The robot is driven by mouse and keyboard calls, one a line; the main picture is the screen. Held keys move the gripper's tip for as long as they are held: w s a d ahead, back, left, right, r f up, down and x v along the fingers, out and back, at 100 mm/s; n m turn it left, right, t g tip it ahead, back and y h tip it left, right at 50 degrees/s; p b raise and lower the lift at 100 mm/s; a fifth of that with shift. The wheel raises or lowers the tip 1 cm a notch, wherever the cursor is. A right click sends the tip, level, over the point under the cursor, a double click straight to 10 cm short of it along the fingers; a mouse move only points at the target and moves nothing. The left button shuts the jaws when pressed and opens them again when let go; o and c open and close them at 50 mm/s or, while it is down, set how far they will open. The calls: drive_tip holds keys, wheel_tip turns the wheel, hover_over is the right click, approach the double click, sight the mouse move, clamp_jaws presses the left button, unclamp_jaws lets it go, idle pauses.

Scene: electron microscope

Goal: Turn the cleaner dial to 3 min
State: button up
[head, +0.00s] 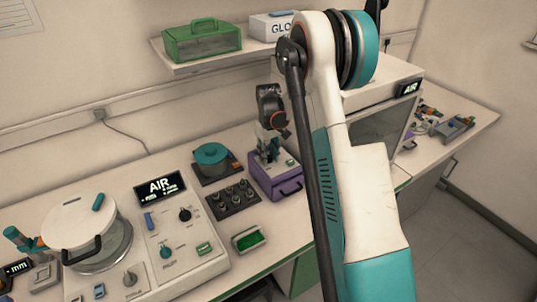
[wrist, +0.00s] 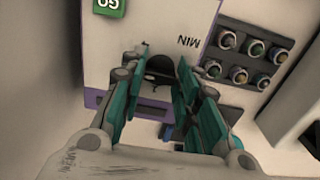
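The cleaner is the purple-edged box (head: 290,187) on the bench, with a pale top panel and a green GO button. In the wrist view its panel (wrist: 150,25) shows the GO button (wrist: 110,7) and the word MIN, upside down. The dark round dial (wrist: 160,68) lies between the tips of my gripper (wrist: 160,75). The fingers stand apart on either side of it, with gaps seeming to show; contact cannot be made out. The dial's setting is not readable. In the head view my gripper (head: 268,148) is over the cleaner and hides the dial.
A black rack of pegs (head: 232,199) stands left of the cleaner, also in the wrist view (wrist: 240,58). A teal-lidded pot (head: 211,156) is behind it. A coater with an AIR display (head: 160,187) stands left.

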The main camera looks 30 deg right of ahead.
drive_tip(key=shift+o, duration=1)
drive_tip(key=shift+r, duration=0.1)
wheel_tip(320, 180, up, 12)
